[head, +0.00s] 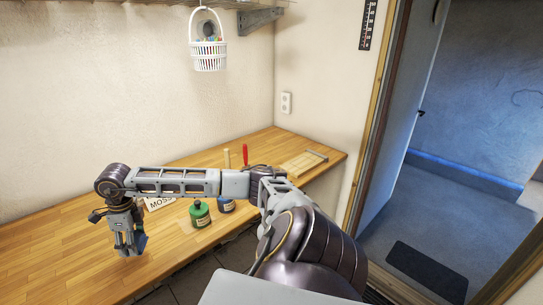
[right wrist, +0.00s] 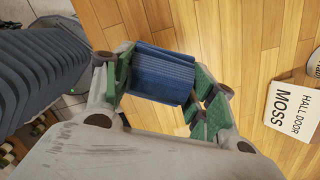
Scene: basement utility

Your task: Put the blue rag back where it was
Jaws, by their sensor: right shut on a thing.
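The blue rag (right wrist: 162,76) is a ridged, folded blue bundle between the green-padded fingers of my right gripper (right wrist: 163,82) in the right wrist view. The right gripper is shut on it. In the head view the right gripper (head: 130,246) points down over the left part of the wooden worktop, and a bit of the blue rag (head: 141,242) shows at its right side. I cannot tell whether the rag touches the wood. My left gripper is not in view.
A card reading "HALL DOOR MOSS" (right wrist: 292,108) lies right of the gripper. A red-handled tool (head: 245,153) and wooden board (head: 303,163) are behind my arm. A white basket (head: 209,57) hangs above.

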